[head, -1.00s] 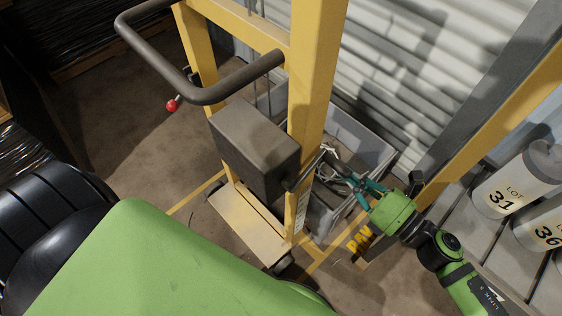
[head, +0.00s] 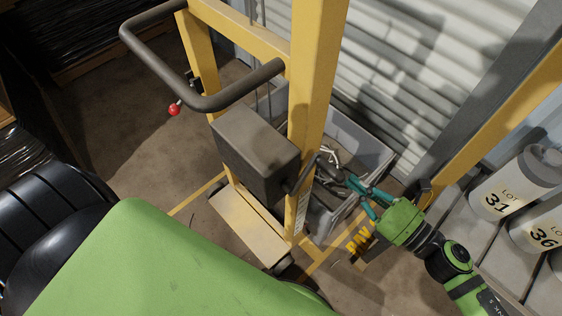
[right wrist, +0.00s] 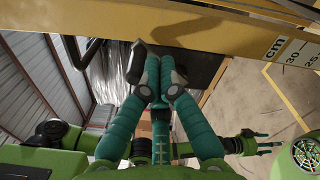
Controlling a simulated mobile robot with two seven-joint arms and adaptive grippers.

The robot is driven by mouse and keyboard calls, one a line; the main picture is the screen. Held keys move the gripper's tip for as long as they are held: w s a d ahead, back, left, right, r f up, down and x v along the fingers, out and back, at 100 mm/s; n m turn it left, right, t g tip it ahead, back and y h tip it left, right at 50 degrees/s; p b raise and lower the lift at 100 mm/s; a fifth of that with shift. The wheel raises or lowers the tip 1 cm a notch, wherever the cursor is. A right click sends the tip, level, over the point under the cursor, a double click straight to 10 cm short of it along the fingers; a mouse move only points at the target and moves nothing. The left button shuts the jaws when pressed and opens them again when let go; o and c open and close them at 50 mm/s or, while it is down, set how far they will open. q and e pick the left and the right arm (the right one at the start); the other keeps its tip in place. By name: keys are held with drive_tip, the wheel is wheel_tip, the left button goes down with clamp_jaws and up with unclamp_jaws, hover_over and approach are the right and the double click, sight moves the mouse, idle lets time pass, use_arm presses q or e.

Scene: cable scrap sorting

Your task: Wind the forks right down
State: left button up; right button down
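The yellow stacker (head: 311,105) stands with its dark winch box (head: 255,150) between the mast posts. The forks are hidden behind the mast and a grey crate (head: 365,137). My left gripper (right wrist: 270,144) shows small in the right wrist view, fingers spread and empty; it is outside the head view.
The crate behind the mast holds pale and dark cable scraps. The stacker's handlebar (head: 215,103) juts toward me. A cm scale (right wrist: 290,52) shows on the yellow mast.

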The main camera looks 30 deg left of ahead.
drive_tip(key=shift+b+v, duration=0.55)
drive_tip(key=shift+v, duration=2.4)
drive_tip(key=w+d+f+m+t+h, duration=0.3)
drive_tip(key=w+d+f+m+h, duration=0.15)
drive_tip(key=f+m, duration=0.4)
drive_tip(key=w+d+f+m+t+h, duration=0.35)
drive_tip(key=d+f+m, duration=0.25)
drive_tip(key=f+m, duration=0.25)
drive_tip(key=s+d+f+m+h, duration=0.2)
drive_tip(key=d+f+m+h, duration=0.3)
drive_tip(key=f, duration=0.5)
drive_tip(key=s+d+f+m+g+h, duration=0.1)
drive_tip(key=s+d+f+m+g, duration=0.1)
drive_tip(key=s+f+m, duration=0.15)
drive_tip(key=s+d+f+m+g+h+p, duration=0.1)
drive_tip(key=s+f+m, duration=0.1)
drive_tip(key=s+f, duration=0.3)
drive_tip(key=s+d+f+m+g+h, duration=0.1)
drive_tip(key=s+d+f+m+g, duration=0.1)
drive_tip(key=s+f+m, duration=0.15)
drive_tip(key=s+a+f+m+g, duration=0.1)
drive_tip(key=s+f+m+g, duration=0.2)
drive_tip(key=s, duration=0.9)
drive_tip(key=s+a+f+m+g+h, duration=0.1)
drive_tip(key=s+f+m+g, duration=0.2)
drive_tip(key=s, duration=0.9)
wheel_tip(320, 180, down, 3)
drive_tip(key=shift+a+r+m, duration=0.1)
drive_tip(key=shift+a+m, duration=0.05)
drive_tip(key=shift+m, duration=0.35)
